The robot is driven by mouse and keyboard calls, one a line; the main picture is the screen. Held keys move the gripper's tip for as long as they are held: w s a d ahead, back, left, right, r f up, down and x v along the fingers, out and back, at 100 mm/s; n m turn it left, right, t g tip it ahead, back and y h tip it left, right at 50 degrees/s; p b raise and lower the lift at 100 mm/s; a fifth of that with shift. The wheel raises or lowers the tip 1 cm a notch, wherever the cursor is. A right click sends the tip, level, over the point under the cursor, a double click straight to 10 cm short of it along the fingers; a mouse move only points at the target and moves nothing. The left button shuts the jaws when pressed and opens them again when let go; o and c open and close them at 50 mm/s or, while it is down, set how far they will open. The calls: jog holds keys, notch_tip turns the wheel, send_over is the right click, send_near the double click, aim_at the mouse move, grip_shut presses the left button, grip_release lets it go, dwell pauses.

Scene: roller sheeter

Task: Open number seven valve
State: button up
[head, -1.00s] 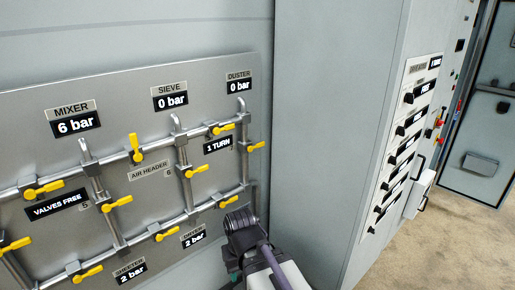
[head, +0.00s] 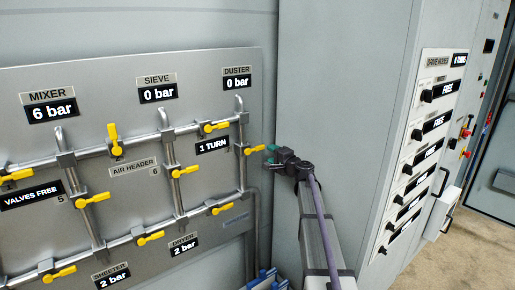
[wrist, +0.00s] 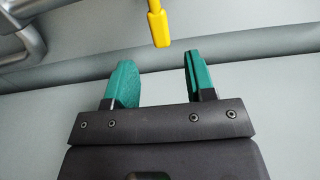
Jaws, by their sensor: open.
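A grey panel (head: 90,90) carries pipes with several yellow valve levers. A lever (head: 254,150) juts right from the pipe under the DUSTER readout, beside the "1 TURN" sign; I cannot read a 7 on it. My gripper (head: 270,155) is at the right edge of the panel, close to that lever's tip. In the wrist view the green jaws (wrist: 160,80) are open and empty. A yellow lever tip (wrist: 160,30) hangs just beyond them, roughly centred in the gap, not between the jaws.
Readouts show MIXER (head: 52,110) 6 bar, SIEVE (head: 157,93) and DUSTER (head: 238,83) 0 bar. A "VALVES FREE" sign (head: 30,196) is at left. A grey cabinet (head: 345,100) stands right of my gripper. A pipe (wrist: 240,52) crosses behind the lever tip.

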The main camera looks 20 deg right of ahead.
aim_at(261, 148)
jog(key=x, duration=1)
jog(key=shift+c, duration=0.2)
grip_shut()
